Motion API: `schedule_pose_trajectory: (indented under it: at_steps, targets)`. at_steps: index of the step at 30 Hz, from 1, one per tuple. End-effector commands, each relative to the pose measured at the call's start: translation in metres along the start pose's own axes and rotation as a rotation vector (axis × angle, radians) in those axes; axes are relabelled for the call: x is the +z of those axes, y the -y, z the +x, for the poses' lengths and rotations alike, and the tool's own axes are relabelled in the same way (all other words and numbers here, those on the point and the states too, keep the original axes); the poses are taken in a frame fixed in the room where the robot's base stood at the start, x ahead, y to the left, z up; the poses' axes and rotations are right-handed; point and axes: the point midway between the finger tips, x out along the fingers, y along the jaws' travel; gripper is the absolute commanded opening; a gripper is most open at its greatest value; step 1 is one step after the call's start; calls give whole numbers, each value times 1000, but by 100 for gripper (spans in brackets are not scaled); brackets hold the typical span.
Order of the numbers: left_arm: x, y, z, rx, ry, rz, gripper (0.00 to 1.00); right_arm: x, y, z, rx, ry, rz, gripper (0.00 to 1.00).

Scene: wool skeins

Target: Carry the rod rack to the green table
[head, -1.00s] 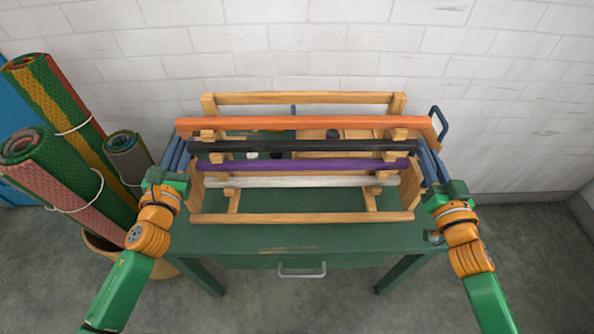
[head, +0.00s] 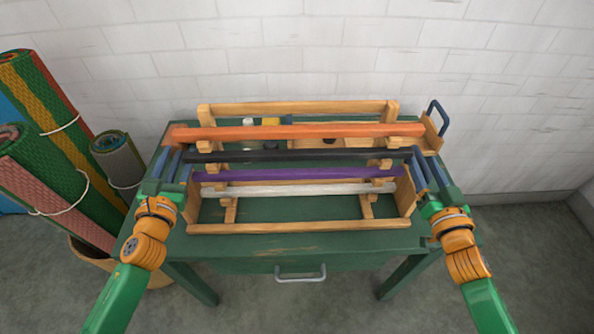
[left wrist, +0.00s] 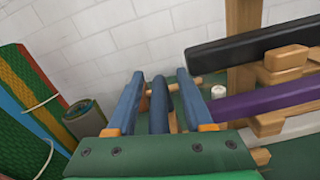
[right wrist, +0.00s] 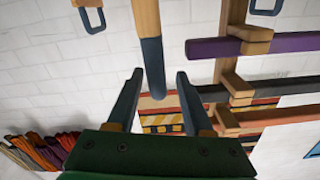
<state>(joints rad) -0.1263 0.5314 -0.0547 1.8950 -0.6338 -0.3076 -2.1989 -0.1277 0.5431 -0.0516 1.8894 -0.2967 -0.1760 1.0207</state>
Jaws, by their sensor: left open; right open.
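The rod rack (head: 300,226), a wooden frame with orange, black, purple and white rods across it, sits over the top of the green table (head: 265,242). It looks level; contact under its feet is hard to see. My left gripper (head: 170,165) is open at the rack's left end. In the left wrist view a blue grip (left wrist: 158,108) lies between its spread fingers, with gaps on both sides. My right gripper (head: 428,168) is open at the right end. In the right wrist view a blue-ended wooden handle (right wrist: 152,68) reaches between its fingertips, apart from both.
Rolled mats (head: 50,110) stand in a basket left of the table. A white brick wall (head: 300,50) is close behind. Behind the rack are small jars and a wooden box; a blue handle (head: 437,115) rises at the back right. The floor in front is clear.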

Motion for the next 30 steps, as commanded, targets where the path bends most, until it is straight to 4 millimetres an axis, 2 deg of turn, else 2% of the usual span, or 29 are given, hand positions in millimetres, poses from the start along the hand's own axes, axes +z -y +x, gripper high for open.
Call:
schedule_pose_trajectory:
  at_steps: [2,5,12,15,18,21,25,30]
  targets:
    - [0,0,-2,0,-1,0,52,0,0,0,1,0,-1,52]
    - [-1,0,-16,0,-3,1,52,0,-1,0,1,0,-1,52]
    - [-2,0,-78,1,-6,-2,52,0,-1,0,2,0,-1,52]
    - [-1,0,-99,2,-4,-1,52,0,-1,0,2,0,-1,52]
    - [-1,0,-114,2,-1,-5,52,0,-1,0,2,0,-1,52]
    - [0,0,-120,0,-1,-1,52,0,-1,-3,3,1,-1,52]
    - [0,0,-121,0,0,0,52,2,-1,-25,3,4,-1,52]
    - [0,0,-121,-1,0,0,52,2,-1,-70,4,5,2,52]
